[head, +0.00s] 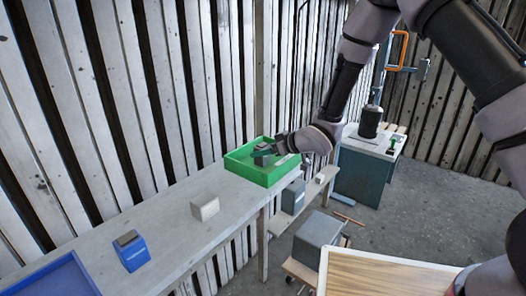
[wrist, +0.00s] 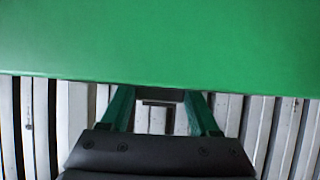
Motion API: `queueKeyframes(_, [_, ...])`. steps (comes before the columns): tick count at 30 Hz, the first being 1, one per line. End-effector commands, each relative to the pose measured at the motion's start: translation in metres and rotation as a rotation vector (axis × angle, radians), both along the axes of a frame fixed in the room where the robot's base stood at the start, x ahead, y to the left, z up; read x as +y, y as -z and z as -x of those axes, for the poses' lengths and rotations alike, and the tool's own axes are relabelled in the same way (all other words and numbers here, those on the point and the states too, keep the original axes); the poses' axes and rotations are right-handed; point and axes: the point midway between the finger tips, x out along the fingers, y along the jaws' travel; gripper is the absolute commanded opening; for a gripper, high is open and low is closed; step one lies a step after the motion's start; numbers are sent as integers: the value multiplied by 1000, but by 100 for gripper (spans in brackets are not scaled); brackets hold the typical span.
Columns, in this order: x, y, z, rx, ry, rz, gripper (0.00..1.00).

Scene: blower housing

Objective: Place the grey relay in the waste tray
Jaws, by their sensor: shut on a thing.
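My gripper (head: 266,150) is over the green tray (head: 243,173) on the bench, pointing into or just above it. In the wrist view, my gripper (wrist: 160,105) has its two green fingers on either side of a small dark grey thing, which I take to be the grey relay (wrist: 160,95). Most of the relay is hidden by the fingers and the gripper body. The green surface filling the top of the wrist view appears to be part of the tray. I cannot tell whether the relay touches the tray. No label shows which tray is for waste.
The long bench (head: 165,225) also carries a pale block (head: 205,207), a blue block with a dark top (head: 134,256) and a blue tray (head: 55,281) at the near left. A slatted wall stands close behind. Grey boxes (head: 316,236) stand below, right of the bench.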

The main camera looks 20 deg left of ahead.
Motion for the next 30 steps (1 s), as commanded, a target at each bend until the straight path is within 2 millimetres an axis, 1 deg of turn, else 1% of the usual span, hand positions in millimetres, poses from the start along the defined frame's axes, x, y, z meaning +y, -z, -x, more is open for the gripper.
queueKeyframes(1, [0,2,0,0,0,0,0])
queueKeyframes(2, [0,2,0,0,0,0,66])
queueKeyframes(3, [0,2,0,0,0,0,81])
queueKeyframes(4, [0,2,0,0,0,0,92])
queueKeyframes(12, [0,1,0,0,0,0,92])
queueKeyframes(15, [0,-2,0,0,0,-1,92])
queueKeyframes(17, [-5,-4,1,1,2,0,92])
queueKeyframes(20, [-17,-12,5,0,4,-1,92])
queueKeyframes(27, [-60,-37,23,0,4,-1,92])
queueKeyframes(30, [-75,-46,30,0,3,-1,92])
